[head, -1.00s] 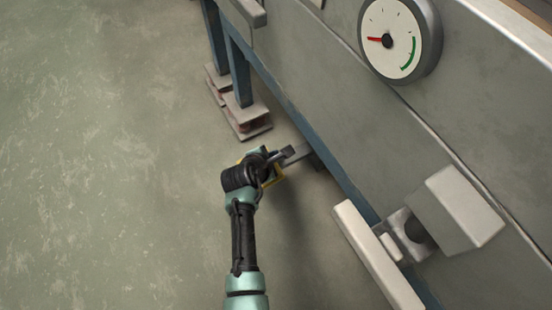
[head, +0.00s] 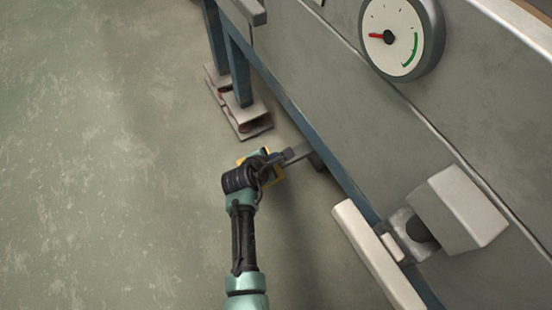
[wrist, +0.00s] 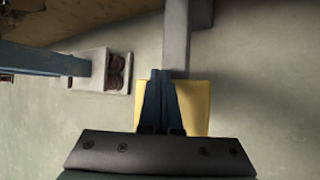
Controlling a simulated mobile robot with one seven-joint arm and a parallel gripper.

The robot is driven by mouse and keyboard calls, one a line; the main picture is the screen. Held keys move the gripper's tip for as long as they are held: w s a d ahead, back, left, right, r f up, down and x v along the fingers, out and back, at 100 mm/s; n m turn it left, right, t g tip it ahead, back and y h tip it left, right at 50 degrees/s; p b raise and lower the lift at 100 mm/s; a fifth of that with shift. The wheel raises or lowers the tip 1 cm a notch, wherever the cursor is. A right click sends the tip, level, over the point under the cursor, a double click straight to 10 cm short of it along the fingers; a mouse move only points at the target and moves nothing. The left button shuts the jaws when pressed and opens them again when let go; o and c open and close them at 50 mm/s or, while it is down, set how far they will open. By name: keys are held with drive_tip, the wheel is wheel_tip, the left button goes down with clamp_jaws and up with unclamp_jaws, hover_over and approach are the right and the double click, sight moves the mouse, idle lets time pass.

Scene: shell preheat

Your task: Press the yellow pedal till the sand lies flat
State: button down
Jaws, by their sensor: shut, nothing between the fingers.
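The yellow pedal (head: 277,177) sits low beside the bench, at the end of a grey bar (head: 296,154), partly hidden by my wrist in the head view. In the wrist view the pedal (wrist: 196,104) lies behind my fingers, with its bar (wrist: 177,35) running up and away. My gripper (wrist: 161,73) is shut and empty, its fingers overlapping the pedal's left part and their tips by the pedal's far edge. Whether they touch it I cannot tell. The sand is not in view.
A round gauge (head: 391,38) has its red needle pointing left, away from the green arc at right. A blue bench leg (head: 238,75) stands on grey foot plates (head: 246,120). A pale block (head: 459,211) and bar (head: 376,256) jut out at right. The floor at left is clear.

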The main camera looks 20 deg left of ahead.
drive_tip(key=shift+s+a+f+b, duration=0.15)
drive_tip(key=shift+f+b, duration=0.9)
drive_tip(key=shift+f, duration=0.65)
idle(0.9)
drive_tip(key=shift+s+a+f+b, duration=0.1)
drive_tip(key=shift+s+f+b, duration=0.15)
drive_tip(key=shift+f+b, duration=0.5)
idle(0.8)
drive_tip(key=shift+f+p, duration=0.1)
drive_tip(key=shift+p, duration=0.2)
wheel_tip(320, 180, up, 5)
drive_tip(key=p, duration=0.5)
drive_tip(key=shift+r+p, duration=0.4)
drive_tip(key=shift+p, duration=0.2)
drive_tip(key=shift+w, duration=0.2)
drive_tip(key=shift+r, duration=0.1)
